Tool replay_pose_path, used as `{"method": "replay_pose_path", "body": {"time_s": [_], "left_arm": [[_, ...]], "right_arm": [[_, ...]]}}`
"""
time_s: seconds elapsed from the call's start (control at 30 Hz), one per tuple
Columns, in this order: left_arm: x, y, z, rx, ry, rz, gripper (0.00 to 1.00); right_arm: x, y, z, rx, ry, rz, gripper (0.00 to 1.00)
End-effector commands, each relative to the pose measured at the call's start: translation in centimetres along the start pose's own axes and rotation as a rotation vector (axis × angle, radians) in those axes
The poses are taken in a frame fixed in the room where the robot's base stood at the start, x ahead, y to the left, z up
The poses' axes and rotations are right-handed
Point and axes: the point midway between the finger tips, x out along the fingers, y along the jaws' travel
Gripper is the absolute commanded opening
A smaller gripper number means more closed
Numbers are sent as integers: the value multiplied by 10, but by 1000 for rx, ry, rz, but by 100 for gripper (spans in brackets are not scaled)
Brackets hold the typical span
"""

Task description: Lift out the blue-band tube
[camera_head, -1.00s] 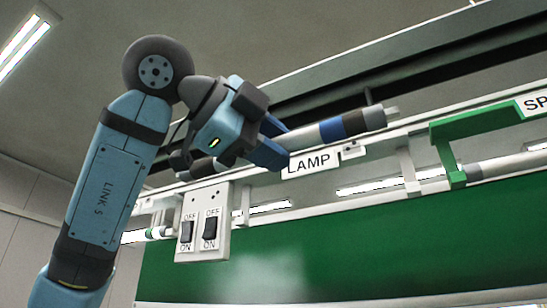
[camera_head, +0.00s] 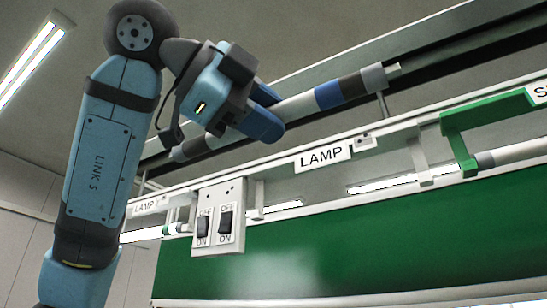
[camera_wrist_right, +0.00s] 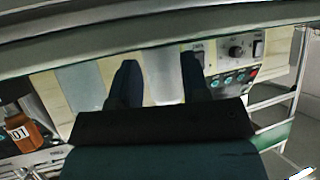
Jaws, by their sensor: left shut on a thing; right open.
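The blue-band tube (camera_head: 296,107) is a long white tube with a blue band, a dark grey band and a light grey end with a pin at its right. In the head view it slants up to the right, above the lamp rail. My left gripper (camera_head: 268,108) is shut around it, left of the blue band. The tube's left part is partly hidden behind the gripper; a dark end shows beyond it. In the right wrist view my right gripper (camera_wrist_right: 160,78) is open, with nothing between its two fingers.
A white rail with a LAMP plate (camera_head: 325,155) and a switch box (camera_head: 218,218) runs below the tube. A green bracket (camera_head: 460,140) stands at right. The right wrist view shows a control panel (camera_wrist_right: 236,62) and an orange bottle (camera_wrist_right: 32,133).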

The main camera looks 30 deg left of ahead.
Motion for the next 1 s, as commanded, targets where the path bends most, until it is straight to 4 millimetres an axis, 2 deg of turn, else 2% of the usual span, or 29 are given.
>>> {"method": "replay_pose_path", "body": {"time_s": [0.7,1.0], "left_arm": [[-38,12,-16,0,0,-1,3],[-41,12,-17,0,0,-1,3]], "right_arm": [[4,0,6,3,14,0,43],[4,0,6,5,17,0,43]]}}
